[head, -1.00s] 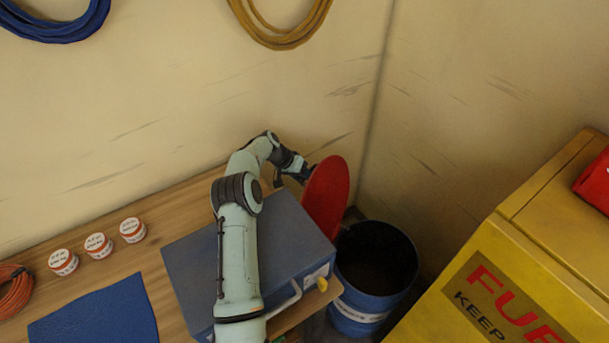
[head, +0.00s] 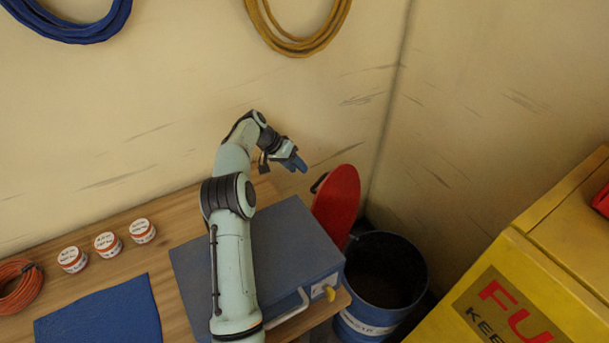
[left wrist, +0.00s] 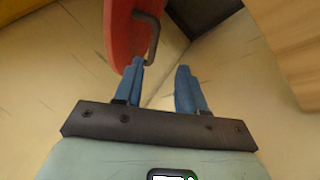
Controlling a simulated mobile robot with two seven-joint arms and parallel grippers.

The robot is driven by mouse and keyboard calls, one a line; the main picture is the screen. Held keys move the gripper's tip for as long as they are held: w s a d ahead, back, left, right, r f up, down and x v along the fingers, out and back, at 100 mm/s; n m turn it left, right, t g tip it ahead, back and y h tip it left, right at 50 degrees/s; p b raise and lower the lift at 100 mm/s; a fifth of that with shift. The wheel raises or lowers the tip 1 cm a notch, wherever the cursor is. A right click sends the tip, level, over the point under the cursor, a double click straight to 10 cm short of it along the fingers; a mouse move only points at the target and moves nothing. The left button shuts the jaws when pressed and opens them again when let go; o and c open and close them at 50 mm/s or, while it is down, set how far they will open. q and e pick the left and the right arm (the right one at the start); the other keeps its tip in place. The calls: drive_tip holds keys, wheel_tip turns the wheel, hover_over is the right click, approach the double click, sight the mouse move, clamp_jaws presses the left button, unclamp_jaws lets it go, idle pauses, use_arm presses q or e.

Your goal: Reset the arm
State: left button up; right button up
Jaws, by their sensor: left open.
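My left arm reaches over the blue-grey case on the wooden bench. My left gripper (head: 282,163) is above the far end of the case, near the wall, with nothing between its fingers. In the left wrist view its two blue fingers (left wrist: 160,88) stand apart. The red round lid (head: 337,205) stands upright to the right of the gripper, with a dark handle on its near-left side. In the left wrist view the lid (left wrist: 120,35) and its handle (left wrist: 153,38) are just beyond the left finger. My right gripper is not in view.
A blue bin (head: 383,275), open at the top, stands right of the bench. A yellow fuel cabinet (head: 480,290) is at the lower right. The blue-grey case (head: 290,245), several small tubs, a blue mat (head: 100,315) and an orange coil (head: 18,285) occupy the bench.

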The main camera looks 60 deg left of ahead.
use_arm(q)
drive_tip(key=shift+v, duration=0.9)
drive_tip(key=shift+f, duration=0.1)
